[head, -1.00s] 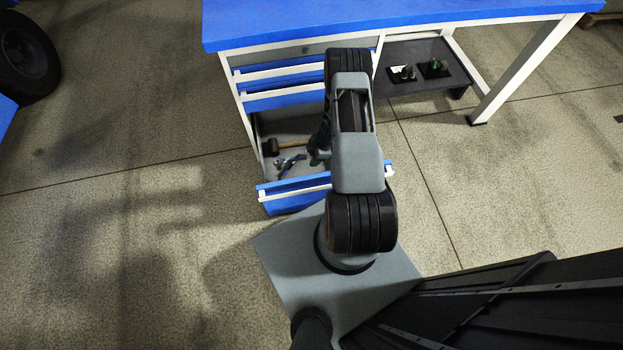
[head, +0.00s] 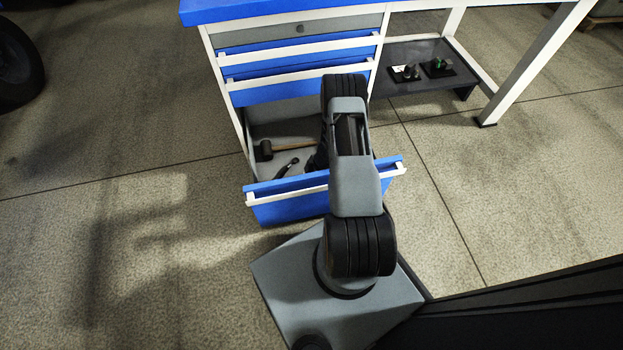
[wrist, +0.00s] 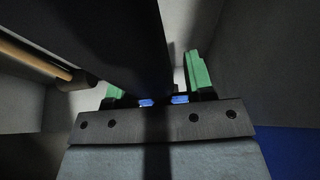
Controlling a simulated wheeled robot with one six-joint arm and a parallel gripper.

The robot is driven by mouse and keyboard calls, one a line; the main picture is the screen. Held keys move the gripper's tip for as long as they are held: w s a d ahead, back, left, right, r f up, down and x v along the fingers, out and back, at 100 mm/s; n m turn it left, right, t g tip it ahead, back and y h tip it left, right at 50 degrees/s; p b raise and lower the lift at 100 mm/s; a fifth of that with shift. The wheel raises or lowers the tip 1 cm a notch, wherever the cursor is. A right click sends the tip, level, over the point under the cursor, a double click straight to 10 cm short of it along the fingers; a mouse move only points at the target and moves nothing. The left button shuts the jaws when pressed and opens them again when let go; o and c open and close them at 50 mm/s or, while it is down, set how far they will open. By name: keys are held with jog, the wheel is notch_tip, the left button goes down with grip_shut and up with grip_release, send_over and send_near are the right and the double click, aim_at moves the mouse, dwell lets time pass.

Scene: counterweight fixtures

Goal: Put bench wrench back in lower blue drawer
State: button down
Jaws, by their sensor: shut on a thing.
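The lower blue drawer (head: 285,207) is pulled open under the bench. My gripper (wrist: 156,88) is at the drawer, mostly hidden behind my own arm in the head view. In the wrist view its green fingers are shut on the bench wrench (wrist: 100,40), a broad dark bar running from the top of the picture down between them. A short dark tool piece (head: 287,168) shows left of my arm inside the drawer, probably an end of the wrench. Whether the wrench touches the drawer floor cannot be told.
A mallet with black head (head: 264,150) and wooden handle lies at the back of the drawer; its handle (wrist: 30,56) is close left in the wrist view. Two closed blue drawers (head: 300,70) sit above. A dark shelf (head: 425,80) at right holds small items.

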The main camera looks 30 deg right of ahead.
jog(key=shift+f+b, duration=2.75)
jog(key=shift+f, duration=0.3)
jog(key=shift+f+b, duration=0.4)
jog(key=shift+f, duration=0.2)
jog(key=shift+c, duration=2.1)
grip_release()
jog(key=p+v, duration=0.7)
jog(key=v, duration=0.7)
